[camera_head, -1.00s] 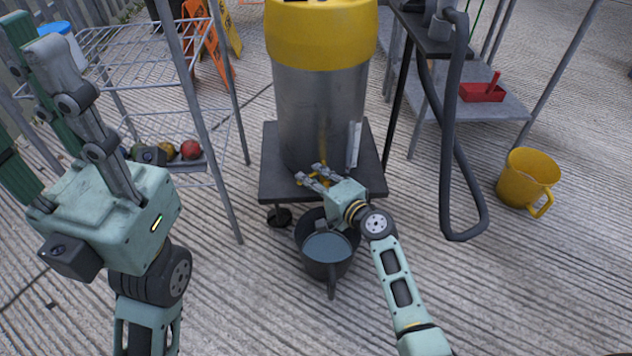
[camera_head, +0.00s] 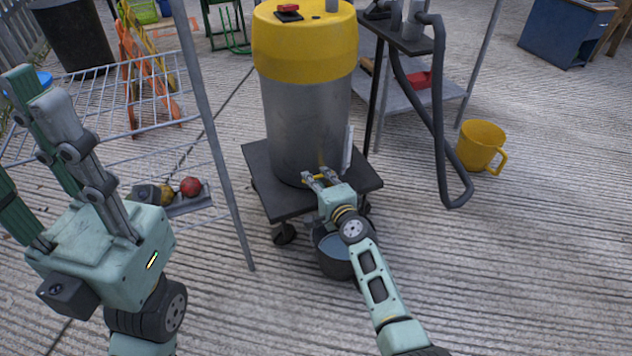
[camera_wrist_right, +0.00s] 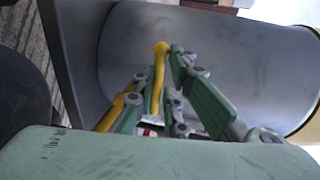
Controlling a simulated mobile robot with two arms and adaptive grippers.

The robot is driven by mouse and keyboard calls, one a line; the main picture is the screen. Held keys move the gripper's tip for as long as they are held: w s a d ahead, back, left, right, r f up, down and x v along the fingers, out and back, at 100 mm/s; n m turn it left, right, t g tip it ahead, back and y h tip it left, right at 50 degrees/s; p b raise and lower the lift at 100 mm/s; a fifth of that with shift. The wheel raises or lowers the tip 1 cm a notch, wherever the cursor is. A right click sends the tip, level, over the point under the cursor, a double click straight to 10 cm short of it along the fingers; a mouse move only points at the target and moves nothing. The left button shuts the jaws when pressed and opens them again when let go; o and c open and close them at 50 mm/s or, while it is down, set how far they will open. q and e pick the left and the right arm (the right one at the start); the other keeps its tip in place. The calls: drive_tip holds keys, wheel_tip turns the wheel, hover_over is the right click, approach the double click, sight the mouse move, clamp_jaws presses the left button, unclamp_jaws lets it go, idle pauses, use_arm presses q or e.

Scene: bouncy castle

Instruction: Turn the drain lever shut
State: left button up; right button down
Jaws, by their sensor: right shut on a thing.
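The drain lever is a yellow bar in the right wrist view (camera_wrist_right: 159,75), standing between my right gripper's fingers. It sits low on the front of a grey metal drum (camera_head: 305,125) with a yellow top. My right gripper (camera_head: 315,176) is shut on the lever, close to the drum's wall. In the head view its fingers hide most of the lever, so its exact angle is hard to read there. My left gripper (camera_head: 28,125) is raised at the left, fingers apart and empty, far from the drum.
A dark bucket (camera_head: 336,262) with liquid stands under my right gripper, partly hidden. The drum rests on a wheeled black platform (camera_head: 262,185). A wire rack (camera_head: 212,130) stands left; a hose (camera_head: 440,150) and yellow mug (camera_head: 480,145) are right.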

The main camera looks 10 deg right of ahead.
drive_tip(key=shift+f, duration=0.35)
drive_tip(key=c, duration=1.9)
unclamp_jaws()
drive_tip(key=shift+o, duration=0.2)
drive_tip(key=shift+r, duration=0.1)
drive_tip(key=f+v, duration=0.2)
drive_tip(key=v, duration=1.2)
drive_tip(key=shift+s+d, duration=0.15)
drive_tip(key=shift+s, duration=0.35)
